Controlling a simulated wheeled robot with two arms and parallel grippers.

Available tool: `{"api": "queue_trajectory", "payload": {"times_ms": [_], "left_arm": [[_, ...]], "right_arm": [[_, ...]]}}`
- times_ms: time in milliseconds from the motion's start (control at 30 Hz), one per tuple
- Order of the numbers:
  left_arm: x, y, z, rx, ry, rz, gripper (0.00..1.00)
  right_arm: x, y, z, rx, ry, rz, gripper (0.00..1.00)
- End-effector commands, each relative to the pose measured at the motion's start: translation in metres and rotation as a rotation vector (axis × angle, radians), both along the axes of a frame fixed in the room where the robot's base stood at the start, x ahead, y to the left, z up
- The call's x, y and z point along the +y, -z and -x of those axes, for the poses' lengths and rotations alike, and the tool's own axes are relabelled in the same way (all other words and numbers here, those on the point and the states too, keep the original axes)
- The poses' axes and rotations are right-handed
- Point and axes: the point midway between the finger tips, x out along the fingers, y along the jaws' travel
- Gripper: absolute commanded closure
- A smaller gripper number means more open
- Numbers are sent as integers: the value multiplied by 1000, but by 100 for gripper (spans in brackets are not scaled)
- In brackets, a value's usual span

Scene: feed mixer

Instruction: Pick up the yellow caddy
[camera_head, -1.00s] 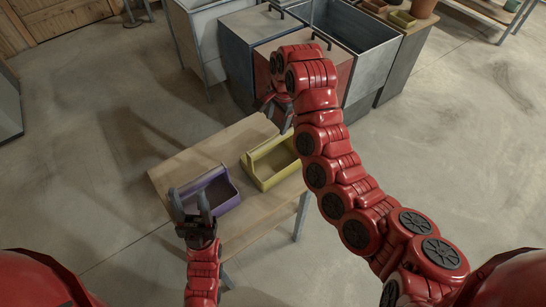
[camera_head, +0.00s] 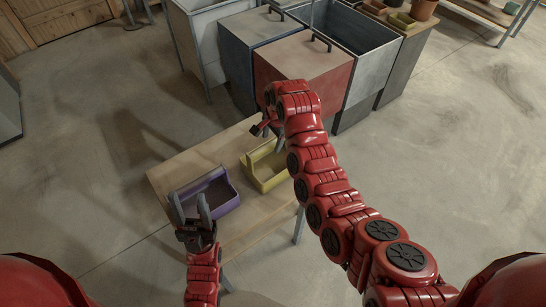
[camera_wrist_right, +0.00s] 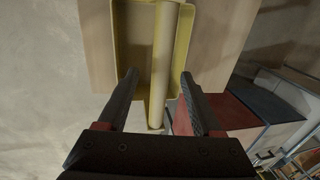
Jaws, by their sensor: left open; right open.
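The yellow caddy (camera_head: 262,183) sits on the right part of the wooden table in the head view. In the right wrist view the yellow caddy (camera_wrist_right: 183,50) is at the top, with its handle bar running between my fingers' line. My right gripper (camera_head: 268,138) is open above the caddy's far end; in the right wrist view its two fingers (camera_wrist_right: 158,88) are apart, one on each side of the bar. I cannot tell whether they touch it. My left gripper (camera_head: 190,212) is open and empty, at the near side of the purple caddy.
The purple caddy (camera_head: 214,196) stands left of the yellow one on the wooden table (camera_head: 182,166). Large bins, one blue (camera_head: 236,62) and one red (camera_head: 335,82), stand behind the table. Concrete floor is open on both sides.

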Motion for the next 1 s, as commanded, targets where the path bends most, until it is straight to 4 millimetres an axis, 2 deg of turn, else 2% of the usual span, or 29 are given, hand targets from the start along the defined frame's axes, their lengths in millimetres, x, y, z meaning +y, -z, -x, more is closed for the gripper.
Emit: {"api": "queue_trajectory", "payload": {"times_ms": [33, 133, 400, 700, 1000], "left_arm": [[0, -10, 0, 0, 0, 0, 50], [0, -19, 0, 0, 0, 0, 50], [0, -25, 0, 0, 0, 0, 50], [0, -24, 0, 0, 0, 0, 50], [0, -24, 0, 0, 0, 0, 50]], "right_arm": [[0, 0, 0, 7, 0, 3, 33], [1, 11, -3, 6, 0, 4, 33], [5, 35, -6, 3, -1, 1, 33], [5, 37, -7, 1, 0, 1, 33], [5, 37, -7, 1, 0, 1, 87]]}}
